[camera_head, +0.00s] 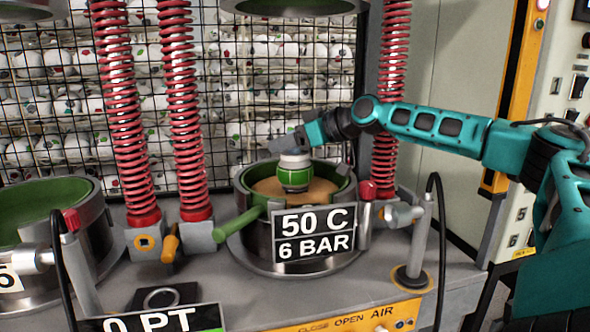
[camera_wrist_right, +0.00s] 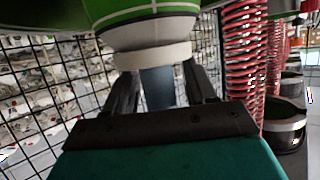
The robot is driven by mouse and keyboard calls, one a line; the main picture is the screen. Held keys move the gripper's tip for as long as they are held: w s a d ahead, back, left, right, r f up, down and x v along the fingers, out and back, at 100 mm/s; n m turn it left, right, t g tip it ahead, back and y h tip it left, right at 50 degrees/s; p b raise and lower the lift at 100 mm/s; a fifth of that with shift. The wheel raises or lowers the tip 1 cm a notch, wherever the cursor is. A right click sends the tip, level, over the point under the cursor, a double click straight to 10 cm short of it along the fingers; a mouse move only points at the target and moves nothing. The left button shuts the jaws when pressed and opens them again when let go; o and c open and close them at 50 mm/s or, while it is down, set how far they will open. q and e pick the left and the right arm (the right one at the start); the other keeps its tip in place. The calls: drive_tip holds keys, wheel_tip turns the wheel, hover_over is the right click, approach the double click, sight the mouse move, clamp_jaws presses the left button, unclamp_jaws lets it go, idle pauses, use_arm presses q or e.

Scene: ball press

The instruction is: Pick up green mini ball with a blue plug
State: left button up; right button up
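The mini ball (camera_head: 296,174), green with a white band and white top, is inside the round press chamber (camera_head: 247,225) labelled 50 C, 6 BAR. Its bottom is at or just over the tan floor; I cannot tell if it touches. My right gripper (camera_head: 293,147) is right at the ball's top. In the right wrist view the ball (camera_wrist_right: 150,25) fills the top, with a white collar. The blue-grey plug (camera_wrist_right: 157,88) stands between the two dark fingers of my right gripper (camera_wrist_right: 165,88), almost filling the gap. Whether they grip it is unclear. My left gripper is not in view.
A green handle (camera_head: 238,223) and a red-tipped clamp (camera_head: 367,195) flank the chamber. Red springs (camera_head: 182,110) stand behind left. Another green-lined chamber (camera_head: 88,220) is at the far left. A wire mesh with many white balls closes the back. A black cable (camera_head: 441,240) hangs at right.

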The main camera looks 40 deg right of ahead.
clamp_jaws()
idle(0.3)
